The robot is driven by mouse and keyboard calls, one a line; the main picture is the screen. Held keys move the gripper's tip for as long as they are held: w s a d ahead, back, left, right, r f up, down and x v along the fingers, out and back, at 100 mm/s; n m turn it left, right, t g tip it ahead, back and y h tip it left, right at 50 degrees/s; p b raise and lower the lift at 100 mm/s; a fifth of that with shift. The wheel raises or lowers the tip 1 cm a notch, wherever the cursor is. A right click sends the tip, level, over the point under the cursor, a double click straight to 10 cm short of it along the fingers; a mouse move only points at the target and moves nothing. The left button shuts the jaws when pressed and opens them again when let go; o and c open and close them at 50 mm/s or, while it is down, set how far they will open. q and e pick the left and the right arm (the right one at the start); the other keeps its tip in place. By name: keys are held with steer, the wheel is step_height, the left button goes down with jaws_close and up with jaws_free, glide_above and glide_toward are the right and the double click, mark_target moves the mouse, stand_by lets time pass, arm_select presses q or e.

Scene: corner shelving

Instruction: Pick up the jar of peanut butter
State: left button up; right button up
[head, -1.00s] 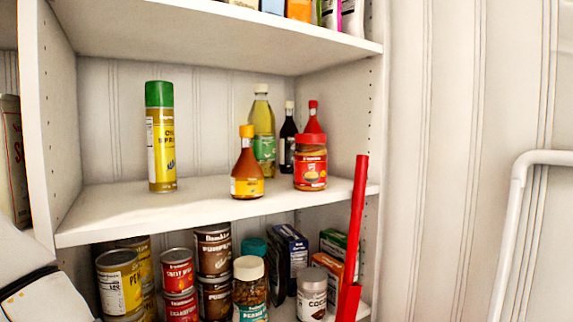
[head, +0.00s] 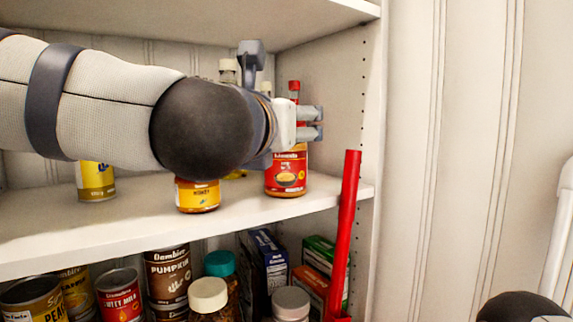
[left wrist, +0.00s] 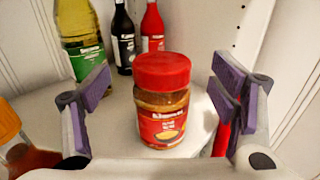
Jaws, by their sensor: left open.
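The jar of peanut butter (head: 286,177) stands upright on the middle shelf, near its right end. It has a red label, and its upper part is hidden by my left gripper in the head view. In the left wrist view the whole jar (left wrist: 163,102) shows, with its red lid, between the spread fingers. My left gripper (head: 312,123) is open and empty, at the height of the jar's top in the head view. In the left wrist view the left gripper (left wrist: 162,100) has clear space between each finger and the jar. My right gripper is not seen.
An oil bottle (left wrist: 80,35), a dark bottle (left wrist: 123,45) and a red-capped bottle (left wrist: 152,28) stand behind the jar. A honey bottle (head: 197,194) stands to its left. A red bar (head: 346,215) rises at the shelf's right front. Cans and boxes fill the lower shelf.

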arm_select(q)
steer(key=w, duration=0.3)
steer(key=w+d, duration=0.1)
steer(key=w, duration=0.1)
steer(key=shift+d+f, duration=0.1)
steer(key=shift+f, duration=0.15)
steer(key=shift+s, duration=0.2)
steer(key=c, duration=0.3)
steer(key=shift+r, duration=0.1)
jaws_close()
